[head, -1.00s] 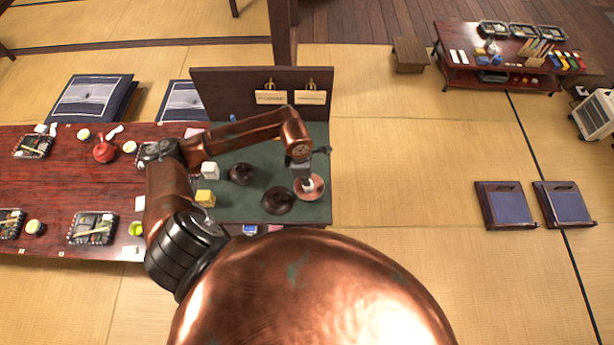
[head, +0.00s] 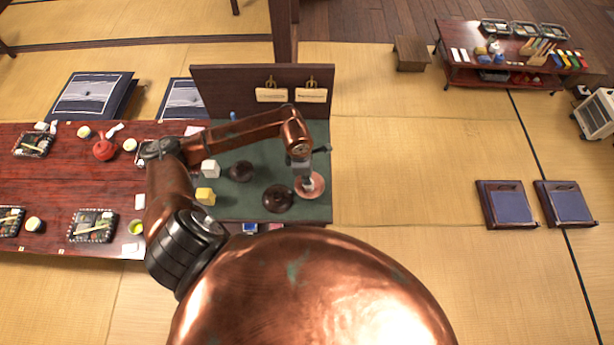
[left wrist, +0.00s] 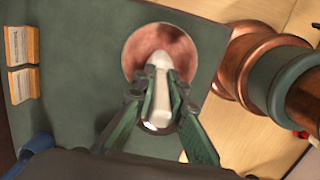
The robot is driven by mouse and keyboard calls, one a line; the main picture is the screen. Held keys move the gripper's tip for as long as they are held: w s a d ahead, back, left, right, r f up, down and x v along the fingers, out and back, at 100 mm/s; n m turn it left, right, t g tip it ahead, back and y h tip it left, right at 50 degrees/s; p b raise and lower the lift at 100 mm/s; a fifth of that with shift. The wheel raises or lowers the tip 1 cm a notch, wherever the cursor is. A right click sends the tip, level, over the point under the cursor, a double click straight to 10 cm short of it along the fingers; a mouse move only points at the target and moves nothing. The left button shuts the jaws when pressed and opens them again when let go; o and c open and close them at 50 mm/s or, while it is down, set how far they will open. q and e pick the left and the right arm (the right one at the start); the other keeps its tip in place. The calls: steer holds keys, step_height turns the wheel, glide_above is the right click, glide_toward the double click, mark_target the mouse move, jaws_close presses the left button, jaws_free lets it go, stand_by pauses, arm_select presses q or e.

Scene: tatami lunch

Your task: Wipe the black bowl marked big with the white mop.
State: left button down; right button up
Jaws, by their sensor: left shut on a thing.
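My left gripper (head: 305,180) is shut on the white mop, a pale rounded stick; it also shows between the fingers (left wrist: 160,88) in the left wrist view. The mop (left wrist: 161,62) points into a round bowl (head: 317,188) with a reddish-copper inside, also in the left wrist view (left wrist: 140,45). I cannot tell if the mop touches the bowl. Two dark round pieces, one nearer (head: 278,199) and one farther (head: 240,171), stand left of it on the green board. I cannot read any size mark on them. My right gripper is not in view.
A dark upright panel (head: 225,88) with two hanging cream tags (head: 271,95) closes the board's far side. A white block (head: 210,169) and a yellow block (head: 205,196) sit on the left. The red table (head: 60,180) holds trays and a teapot (head: 104,150).

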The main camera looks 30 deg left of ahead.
arm_select(q)
steer(key=shift+f+b, duration=0.45)
steer(key=shift+f, duration=0.1)
stand_by(0.4)
steer(key=shift+n, duration=0.3)
steer(key=shift+r+n+p, duration=0.1)
steer(key=shift+n+p, duration=0.3)
steer(key=shift+n, duration=0.8)
steer(key=n, duration=0.4)
steer(key=shift+w+y+p, duration=0.15)
steer(key=shift+y+p, duration=0.25)
steer(key=shift+f, duration=0.2)
